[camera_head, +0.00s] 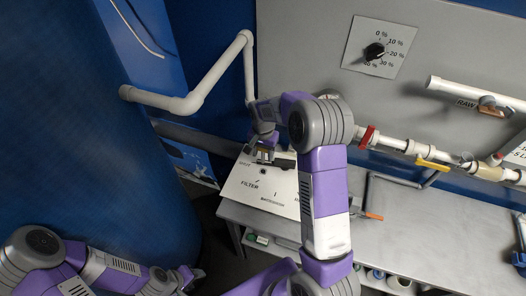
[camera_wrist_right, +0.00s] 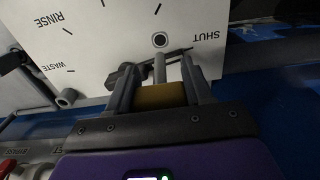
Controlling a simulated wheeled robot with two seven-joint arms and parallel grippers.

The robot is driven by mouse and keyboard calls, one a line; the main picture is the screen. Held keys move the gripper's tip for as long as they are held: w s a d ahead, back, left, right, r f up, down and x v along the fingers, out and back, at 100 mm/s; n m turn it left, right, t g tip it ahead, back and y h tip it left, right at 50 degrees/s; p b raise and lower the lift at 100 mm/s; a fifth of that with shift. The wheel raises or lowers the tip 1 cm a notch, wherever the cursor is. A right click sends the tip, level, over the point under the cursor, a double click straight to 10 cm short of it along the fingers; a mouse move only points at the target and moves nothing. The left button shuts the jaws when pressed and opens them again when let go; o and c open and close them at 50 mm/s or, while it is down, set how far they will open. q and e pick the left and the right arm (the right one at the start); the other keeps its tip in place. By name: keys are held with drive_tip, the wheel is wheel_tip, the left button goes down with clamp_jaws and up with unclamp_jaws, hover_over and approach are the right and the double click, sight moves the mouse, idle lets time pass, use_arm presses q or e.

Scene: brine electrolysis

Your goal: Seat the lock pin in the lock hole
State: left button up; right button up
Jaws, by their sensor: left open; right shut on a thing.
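The lock pin, with a yellow-brown grip block (camera_wrist_right: 160,96) and a grey shaft (camera_wrist_right: 159,68), is held between the fingers of my right gripper (camera_wrist_right: 157,75). The shaft points at the white panel. The dark ringed lock hole (camera_wrist_right: 159,40) is beside the word SHUT, just beyond the shaft's tip in the picture; the tip looks apart from it. A dark pointed lever (camera_wrist_right: 130,73) passes behind the shaft. In the head view my right gripper (camera_head: 265,156) is at the panel (camera_head: 245,186), and the pin is not clear. My left gripper (camera_head: 190,277) is open and empty, low at the left.
The panel bears FILTER, RINSE and WASTE marks. A grey bench (camera_head: 430,230) spreads to the right, mostly clear. White pipes with a yellow-handled valve (camera_head: 433,164) run along the back wall. A dial (camera_head: 375,51) is above. A large blue tank (camera_head: 90,130) stands at the left.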

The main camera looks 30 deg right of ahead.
sight(263, 162)
drive_tip(key=shift+f+b, duration=1.75)
drive_tip(key=shift+f, duration=0.9)
drive_tip(key=shift+f+b, duration=1.55)
drive_tip(key=shift+f, duration=0.7)
idle(1.8)
drive_tip(key=o, duration=1.1)
drive_tip(key=shift+r, duration=0.1)
wheel_tip(263, 162, up, 8)
drive_tip(key=shift+f+p, duration=0.25)
drive_tip(key=shift+p, duration=0.15)
